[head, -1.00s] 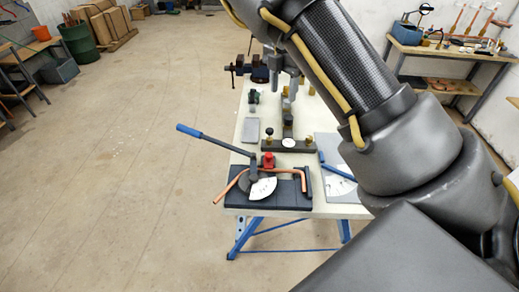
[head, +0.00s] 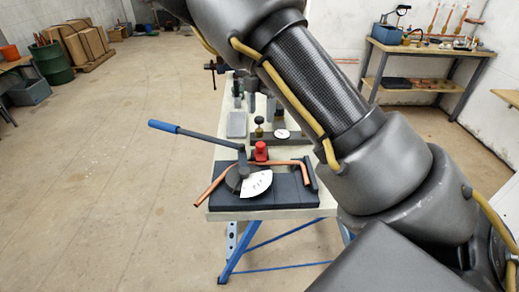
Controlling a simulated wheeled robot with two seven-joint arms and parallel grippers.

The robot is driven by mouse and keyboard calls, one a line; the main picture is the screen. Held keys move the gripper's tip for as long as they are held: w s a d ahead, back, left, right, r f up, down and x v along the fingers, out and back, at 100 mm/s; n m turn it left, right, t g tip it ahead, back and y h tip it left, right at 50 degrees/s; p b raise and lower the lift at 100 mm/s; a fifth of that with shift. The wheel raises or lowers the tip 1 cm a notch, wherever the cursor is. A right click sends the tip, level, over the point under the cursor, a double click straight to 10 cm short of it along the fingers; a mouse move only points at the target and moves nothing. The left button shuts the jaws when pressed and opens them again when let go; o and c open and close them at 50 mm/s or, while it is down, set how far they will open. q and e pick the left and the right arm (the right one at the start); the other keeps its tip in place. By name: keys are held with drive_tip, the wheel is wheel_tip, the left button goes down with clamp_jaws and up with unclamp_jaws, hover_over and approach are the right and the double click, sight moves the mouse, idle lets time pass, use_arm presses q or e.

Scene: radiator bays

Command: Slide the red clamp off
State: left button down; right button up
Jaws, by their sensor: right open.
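The red clamp (head: 261,151) sits upright on the pipe bender, at the back of its dark head, by the copper pipe (head: 212,188). The bender's blue-handled lever (head: 205,138) points up to the left, and a white scale plate (head: 257,184) lies in front of the clamp. My right gripper (head: 261,104) points down over the bench behind the clamp, apart from it. It is open, with no object visible in it; its upper part is hidden by my right arm. My left gripper is out of view.
The bender stands on a dark base (head: 225,200) at the front edge of the workbench (head: 228,150). Behind it are a round white gauge (head: 282,134) and a grey block (head: 237,125). My right arm hides the bench's right side. Open floor lies to the left.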

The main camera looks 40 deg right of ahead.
sight(261, 143)
wheel_tip(261, 143, down, 11)
drive_tip(key=shift+r+p, duration=0.15)
drive_tip(key=shift+p, duration=0.25)
clamp_jaws()
drive_tip(key=shift+d, duration=0.1)
idle(0.4)
